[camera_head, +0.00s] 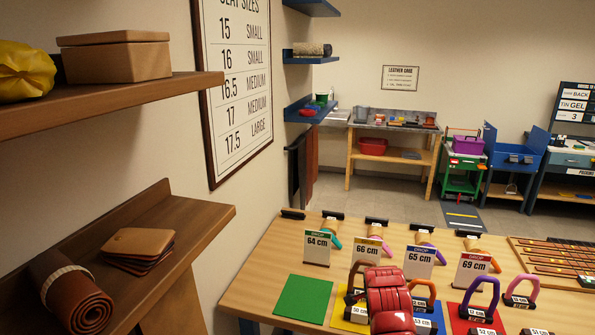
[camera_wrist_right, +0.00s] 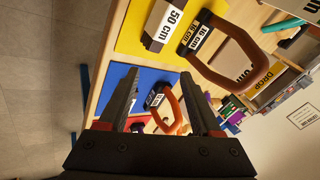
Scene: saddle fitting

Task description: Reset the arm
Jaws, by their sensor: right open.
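My right gripper (camera_wrist_right: 160,84) is open in the right wrist view, its two dark fingers well apart. An orange loop (camera_wrist_right: 170,108) with a labelled dark block shows between and beyond the fingers, at a blue mat (camera_wrist_right: 148,82); I see no grip on it. A brown loop (camera_wrist_right: 232,62) with white labels lies by a yellow mat (camera_wrist_right: 133,35), clear of the fingers. In the head view my red arm (camera_head: 388,298) rises over the front of the table and covers part of the mats; its gripper is hidden there. My left gripper is not in view.
The wooden table (camera_head: 262,268) holds a bare green mat (camera_head: 303,298), a red mat (camera_head: 458,322), and purple (camera_head: 484,292) and pink (camera_head: 522,290) loops. Upright size cards, such as 64 cm (camera_head: 317,246), stand behind. Wall shelves (camera_head: 120,98) jut out at left.

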